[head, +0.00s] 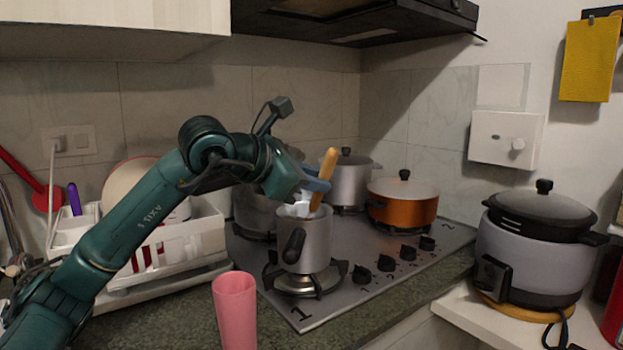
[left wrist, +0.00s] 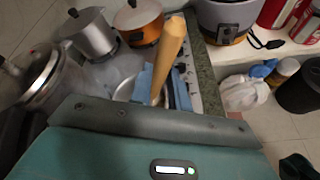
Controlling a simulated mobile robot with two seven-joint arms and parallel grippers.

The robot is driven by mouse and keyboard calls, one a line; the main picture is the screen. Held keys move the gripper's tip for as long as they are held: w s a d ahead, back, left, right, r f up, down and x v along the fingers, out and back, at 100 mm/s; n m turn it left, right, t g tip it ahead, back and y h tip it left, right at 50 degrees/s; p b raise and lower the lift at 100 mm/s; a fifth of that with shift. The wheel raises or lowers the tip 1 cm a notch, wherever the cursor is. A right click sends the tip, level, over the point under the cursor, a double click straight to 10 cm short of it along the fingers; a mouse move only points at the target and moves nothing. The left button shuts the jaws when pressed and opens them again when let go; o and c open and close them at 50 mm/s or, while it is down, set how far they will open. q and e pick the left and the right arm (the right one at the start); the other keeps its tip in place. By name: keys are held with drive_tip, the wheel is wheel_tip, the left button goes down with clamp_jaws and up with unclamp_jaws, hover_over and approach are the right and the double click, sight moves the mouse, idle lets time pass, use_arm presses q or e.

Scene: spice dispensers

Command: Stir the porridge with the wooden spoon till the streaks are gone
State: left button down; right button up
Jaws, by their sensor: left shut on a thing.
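The wooden spoon (head: 327,172) stands tilted with its lower end down in a small metal pot (head: 318,243) on the front burner. My left gripper (head: 314,190), with blue fingers, is shut on the spoon just above the pot's rim. In the left wrist view the spoon's handle (left wrist: 169,52) rises between the blue fingers (left wrist: 161,88), with part of the pot's rim (left wrist: 122,92) behind. The porridge and the spoon's lower end are hidden, so streaks cannot be seen. My right gripper is in neither view.
A pink cup (head: 235,308) stands on the counter in front of the stove. An orange pot (head: 402,208) and a lidded silver pot (head: 347,184) stand behind. A white dish rack (head: 190,246) is at left, a rice cooker (head: 530,258) at right.

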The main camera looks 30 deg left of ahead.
use_arm(q)
drive_tip(key=s+d+r+p, duration=0.2)
drive_tip(key=d+r+p, duration=0.2)
drive_tip(key=r+p, duration=0.4)
wheel_tip(320, 180, up, 2)
drive_tip(key=shift+d+r+p, duration=0.2)
drive_tip(key=shift+d+p, duration=0.1)
drive_tip(key=shift+p, duration=0.1)
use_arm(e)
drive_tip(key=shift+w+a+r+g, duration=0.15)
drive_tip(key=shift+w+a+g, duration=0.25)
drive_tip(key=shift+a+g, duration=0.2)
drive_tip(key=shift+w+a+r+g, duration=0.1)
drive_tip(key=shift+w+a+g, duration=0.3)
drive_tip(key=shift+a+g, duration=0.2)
use_arm(q)
wheel_tip(320, 180, up, 5)
drive_tip(key=p, duration=0.4)
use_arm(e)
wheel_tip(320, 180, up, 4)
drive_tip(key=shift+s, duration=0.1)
use_arm(q)
drive_tip(key=shift+f, duration=0.1)
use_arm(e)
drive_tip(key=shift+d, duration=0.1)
